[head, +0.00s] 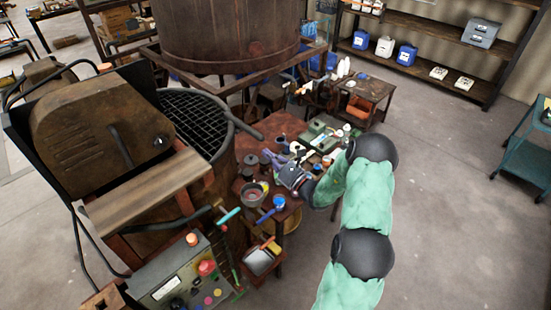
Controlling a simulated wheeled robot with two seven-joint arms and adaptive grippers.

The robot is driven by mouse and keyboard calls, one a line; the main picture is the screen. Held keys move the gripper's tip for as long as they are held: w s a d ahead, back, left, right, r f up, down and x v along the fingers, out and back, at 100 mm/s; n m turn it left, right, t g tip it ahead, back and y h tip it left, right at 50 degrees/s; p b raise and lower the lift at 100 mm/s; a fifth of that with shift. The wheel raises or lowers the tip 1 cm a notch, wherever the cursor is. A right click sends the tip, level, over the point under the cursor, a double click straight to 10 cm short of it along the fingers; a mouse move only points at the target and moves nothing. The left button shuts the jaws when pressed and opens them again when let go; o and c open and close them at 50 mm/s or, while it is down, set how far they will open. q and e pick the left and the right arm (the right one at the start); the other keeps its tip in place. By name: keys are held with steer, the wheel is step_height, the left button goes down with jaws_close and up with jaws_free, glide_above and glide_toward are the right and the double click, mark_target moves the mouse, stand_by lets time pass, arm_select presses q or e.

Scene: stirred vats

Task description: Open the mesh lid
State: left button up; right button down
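The mesh lid (193,118) is a black wire grid with a dark curved rim. It lies over the mouth of a rusty round vat left of centre in the head view, and looks shut. A dark bar juts right from its rim. The motor housing hides part of its left side. My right arm, in a green sleeve with black joints, comes up from the bottom. My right gripper (274,164) is right of the lid, over or near the cluttered table, apart from the lid. Its fingers are too small to read against the clutter. My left gripper is out of view.
A rusty motor housing (95,135) and wooden board (145,190) stand left of the vat. A control box (178,280) is in front. A table with pots and tools lies right of the vat. A large tank (225,30) stands behind.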

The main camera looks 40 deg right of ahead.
mark_target(259, 140)
steer(key=w+a+r+p, duration=0.1)
steer(key=w+r+p, duration=0.1)
steer(key=r, duration=0.3)
steer(key=shift+w+a+p, duration=0.15)
steer(key=shift+w+p, duration=0.2)
steer(key=shift+w, duration=0.5)
steer(key=shift+r, duration=0.1)
